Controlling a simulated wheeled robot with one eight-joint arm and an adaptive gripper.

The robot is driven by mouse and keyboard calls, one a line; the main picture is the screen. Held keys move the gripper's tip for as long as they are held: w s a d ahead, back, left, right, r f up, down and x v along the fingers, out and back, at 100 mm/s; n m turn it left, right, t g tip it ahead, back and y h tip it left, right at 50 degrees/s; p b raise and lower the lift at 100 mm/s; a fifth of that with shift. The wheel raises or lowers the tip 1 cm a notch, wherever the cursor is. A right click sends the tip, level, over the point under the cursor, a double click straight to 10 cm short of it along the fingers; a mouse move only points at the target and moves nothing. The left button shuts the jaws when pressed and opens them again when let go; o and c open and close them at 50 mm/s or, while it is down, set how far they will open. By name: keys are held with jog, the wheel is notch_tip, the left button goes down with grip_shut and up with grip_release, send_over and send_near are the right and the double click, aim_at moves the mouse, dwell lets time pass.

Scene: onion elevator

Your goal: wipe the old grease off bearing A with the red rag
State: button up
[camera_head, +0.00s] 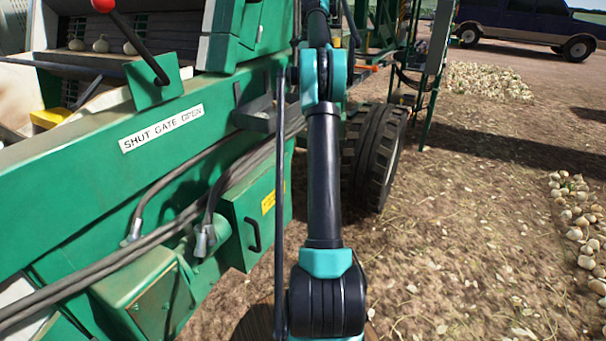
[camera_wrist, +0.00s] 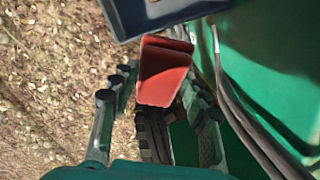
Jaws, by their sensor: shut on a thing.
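In the wrist view, my gripper (camera_wrist: 160,88) is shut on the red rag (camera_wrist: 163,75), which appears as a folded red block between the fingers. The rag's far end is close to the rim of a dark blue-grey tray (camera_wrist: 165,18) at the top of the wrist view; I cannot tell whether they touch. In the head view my arm runs up the middle, and the gripper and rag are not visible there. I cannot make out bearing A or any grease in either view.
The green machine (camera_head: 60,185) fills the left, with a "SHUT GATE OPEN" label (camera_head: 162,128), a red-knobbed lever (camera_head: 140,50) and grey hoses (camera_head: 110,262). A tyre (camera_head: 380,160) stands behind my arm. Open soil lies right, with onions (camera_head: 580,225) at the edge.

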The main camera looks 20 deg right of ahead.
jog(key=w+d+f+m+t+y, duration=0.2)
jog(key=d+f+m, duration=0.15)
jog(key=f, duration=0.85)
jog(key=w+d+f+m+t+y, duration=0.1)
jog(key=w+d+f+m+y, duration=0.2)
jog(key=f, duration=1)
jog(key=s+a+f+m+t+y, duration=0.1)
jog(key=a+f+m+t, duration=0.1)
jog(key=f, duration=0.5)
jog(key=s+a+f+m+t, duration=0.1)
jog(key=s+a+f+t, duration=0.15)
jog(key=f, duration=0.45)
jog(key=s+a+f+m+t+y, duration=0.1)
jog(key=a+f+m+t, duration=0.15)
jog(key=f, duration=0.45)
jog(key=w+a, duration=0.3)
jog(key=w, duration=0.2)
jog(key=shift+a+n, duration=0.25)
jog(key=shift+n, duration=0.05)
jog(key=shift+w+a+r, duration=0.1)
jog(key=shift+w+a, duration=0.55)
jog(key=shift+w, duration=0.15)
jog(key=shift+d, duration=0.1)
